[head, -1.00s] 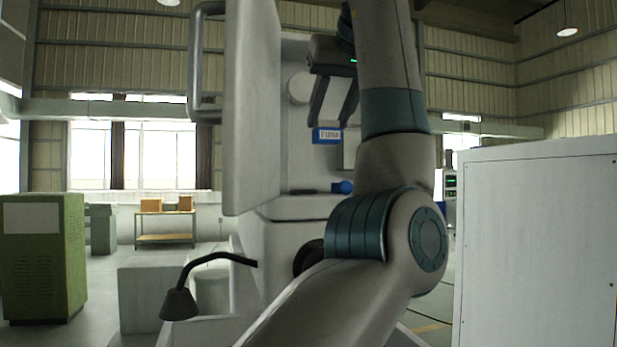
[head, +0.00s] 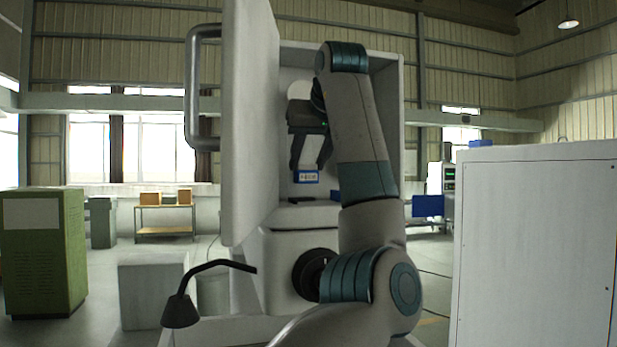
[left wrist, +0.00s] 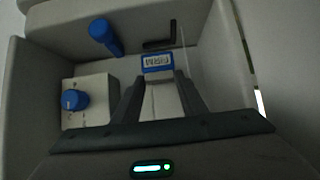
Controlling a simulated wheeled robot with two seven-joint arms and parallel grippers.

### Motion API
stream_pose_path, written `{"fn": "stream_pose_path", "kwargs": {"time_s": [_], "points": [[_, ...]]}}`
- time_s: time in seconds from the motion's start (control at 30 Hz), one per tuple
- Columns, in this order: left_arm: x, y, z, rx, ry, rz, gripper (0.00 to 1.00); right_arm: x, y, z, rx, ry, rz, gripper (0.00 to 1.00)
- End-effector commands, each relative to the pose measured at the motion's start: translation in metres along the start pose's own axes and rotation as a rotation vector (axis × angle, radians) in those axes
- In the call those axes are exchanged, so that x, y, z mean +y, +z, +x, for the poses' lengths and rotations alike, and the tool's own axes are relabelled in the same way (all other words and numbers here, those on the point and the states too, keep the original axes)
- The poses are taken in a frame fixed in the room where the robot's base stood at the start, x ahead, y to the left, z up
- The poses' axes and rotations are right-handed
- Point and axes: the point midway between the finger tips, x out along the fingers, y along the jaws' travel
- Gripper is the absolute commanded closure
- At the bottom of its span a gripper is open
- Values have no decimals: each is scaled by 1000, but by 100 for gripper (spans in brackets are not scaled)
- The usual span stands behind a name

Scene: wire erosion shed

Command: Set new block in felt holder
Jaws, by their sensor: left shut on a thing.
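My left gripper (head: 308,160) is inside the open white cabinet and points down. It is shut on a block with a blue, white-labelled end (head: 306,177). In the left wrist view the gripper (left wrist: 158,82) holds the block (left wrist: 158,65) between its two fingers, and the printed label faces the camera. The block is close above the cabinet's inner floor; I cannot tell whether it touches. I cannot make out the felt holder for certain. My right gripper is not in view.
A black L-shaped key (left wrist: 160,42), a blue cylinder (left wrist: 105,36) and a pale box with a blue knob (left wrist: 90,102) are near the block. The cabinet's open door (head: 250,120) stands left of my arm. A large white cabinet (head: 540,250) stands at right.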

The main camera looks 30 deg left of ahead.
Motion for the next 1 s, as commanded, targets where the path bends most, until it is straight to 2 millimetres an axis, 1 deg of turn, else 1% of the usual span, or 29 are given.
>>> {"fn": "stream_pose_path", "kwargs": {"time_s": [0.17,0.4,0.53,0.8,0.83,0.87,0.9,1.0], "points": [[0,4,4,0,0,0,88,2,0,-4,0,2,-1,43],[1,23,17,-2,-1,1,88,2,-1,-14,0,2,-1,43],[0,31,23,-3,-1,0,88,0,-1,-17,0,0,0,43],[0,32,24,-2,-1,0,88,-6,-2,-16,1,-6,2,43],[0,32,24,-2,-1,0,55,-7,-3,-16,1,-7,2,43],[0,32,24,-2,-1,0,47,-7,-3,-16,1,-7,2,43],[0,32,24,-2,-1,0,43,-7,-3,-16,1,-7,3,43],[0,32,24,-1,-1,0,43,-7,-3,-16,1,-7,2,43]]}}
